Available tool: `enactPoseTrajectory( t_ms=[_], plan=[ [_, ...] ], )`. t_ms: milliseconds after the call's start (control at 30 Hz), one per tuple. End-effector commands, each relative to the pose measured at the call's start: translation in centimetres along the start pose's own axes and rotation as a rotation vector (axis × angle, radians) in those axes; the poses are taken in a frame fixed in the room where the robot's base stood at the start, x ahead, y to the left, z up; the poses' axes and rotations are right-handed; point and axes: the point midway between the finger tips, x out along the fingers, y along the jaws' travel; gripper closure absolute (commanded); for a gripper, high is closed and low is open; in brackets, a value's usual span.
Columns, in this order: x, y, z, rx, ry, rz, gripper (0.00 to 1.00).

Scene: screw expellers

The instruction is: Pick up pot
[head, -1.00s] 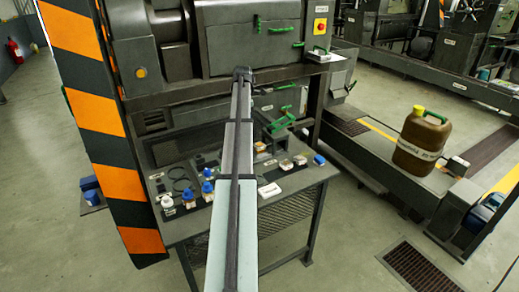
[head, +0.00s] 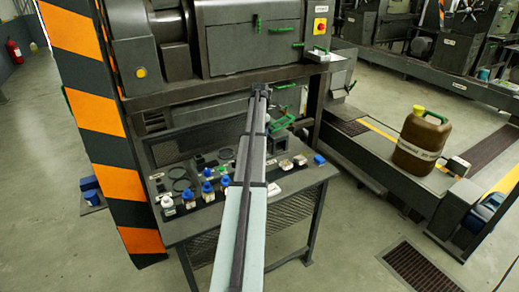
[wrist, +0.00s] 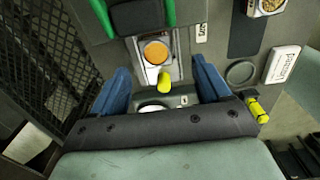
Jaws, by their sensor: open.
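No thing that I can surely name as the pot shows. My gripper (wrist: 160,68) is open in the wrist view, its two blue fingers apart. Between and beyond the fingers is a small metal piece with a round orange top (wrist: 157,52). A yellow knob or cap (wrist: 163,80) is just below it in the picture. A white round thing (wrist: 152,108) shows partly behind the gripper's dark edge. Nothing is clearly held.
The dark bench (head: 225,226) holds several blue-topped small items (head: 207,188), pale blocks (head: 299,160) and a blue block (head: 319,160). The large press (head: 250,40) stands behind it. A brown jug (head: 421,140) stands at right. A green-handled item (wrist: 140,15) is near the fingers.

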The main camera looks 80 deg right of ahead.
Motion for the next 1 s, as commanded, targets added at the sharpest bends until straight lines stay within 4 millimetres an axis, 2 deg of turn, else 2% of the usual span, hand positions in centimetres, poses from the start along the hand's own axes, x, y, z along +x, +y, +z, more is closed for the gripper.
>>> enactPoseTrajectory(
  t_ms=[233, 533, 800, 1000],
  plan=[
    [1.4, 0.2, 0.1, 0.000, 0.000, 0.000, 0.23],
    [5.1, 0.5, 0.2, 0.000, 0.000, 0.000, 0.23],
    [5.4, 0.5, 0.2, 0.000, 0.000, 0.001, 0.23],
    [5.4, 0.5, 0.2, 0.000, 0.000, 0.001, 0.42]
  ],
)
